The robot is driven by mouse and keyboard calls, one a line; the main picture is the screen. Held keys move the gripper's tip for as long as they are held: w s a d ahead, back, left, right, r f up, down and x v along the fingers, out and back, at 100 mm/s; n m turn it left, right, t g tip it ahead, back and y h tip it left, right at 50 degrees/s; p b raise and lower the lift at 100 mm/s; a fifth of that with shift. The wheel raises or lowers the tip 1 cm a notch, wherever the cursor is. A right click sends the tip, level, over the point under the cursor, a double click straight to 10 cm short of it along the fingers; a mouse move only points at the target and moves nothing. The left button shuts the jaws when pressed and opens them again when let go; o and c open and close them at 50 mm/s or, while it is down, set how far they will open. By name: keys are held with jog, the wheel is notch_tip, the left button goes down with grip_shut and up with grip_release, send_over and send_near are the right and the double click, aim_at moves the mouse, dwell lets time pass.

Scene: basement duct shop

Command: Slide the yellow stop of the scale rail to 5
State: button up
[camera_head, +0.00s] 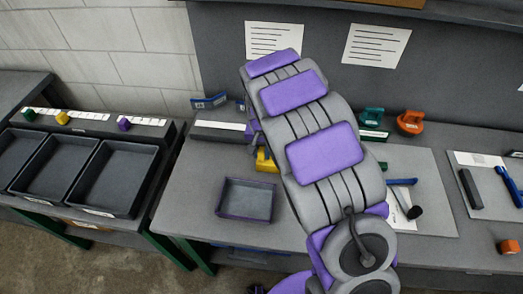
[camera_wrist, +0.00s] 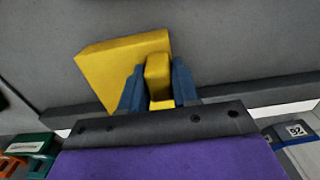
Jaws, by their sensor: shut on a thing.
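The yellow stop (camera_wrist: 112,65) is a broad yellow block with a narrower raised part. My gripper (camera_wrist: 158,85) has its blue fingers on both sides of that raised part and is shut on it. In the head view the stop (camera_head: 266,161) shows just left of my arm, which hides much of it and the fingers. The scale rail (camera_head: 218,129) is a dark bar with a white strip along the back of the middle table. My arm covers its middle, and its numbers are too small to read.
An empty dark tray (camera_head: 247,216) stands in front of the rail. Green (camera_head: 372,117) and orange (camera_head: 410,122) tools stand right of my arm. A blue piece marked 92 (camera_wrist: 295,131) is near the rail. The left bench has bins and a strip with green, yellow and purple knobs (camera_head: 124,124).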

jog(key=shift+a, duration=0.2)
grip_shut()
jog(key=shift+s+d, duration=0.1)
jog(key=shift+d, duration=0.05)
jog(key=d+p, duration=0.1)
jog(key=d, duration=0.2)
jog(key=s+d+p, duration=0.1)
jog(key=d, duration=0.2)
jog(key=d+p, duration=0.2)
jog(key=d, duration=0.1)
jog(key=shift+s+d, duration=0.2)
jog(key=shift+s, duration=0.2)
jog(key=shift+s+d, duration=0.1)
jog(key=shift+d, duration=0.35)
jog(key=shift+a, duration=0.1)
jog(key=shift+o, duration=1.3)
grip_release()
jog(key=o, duration=0.3)
jog(key=shift+a, duration=0.3)
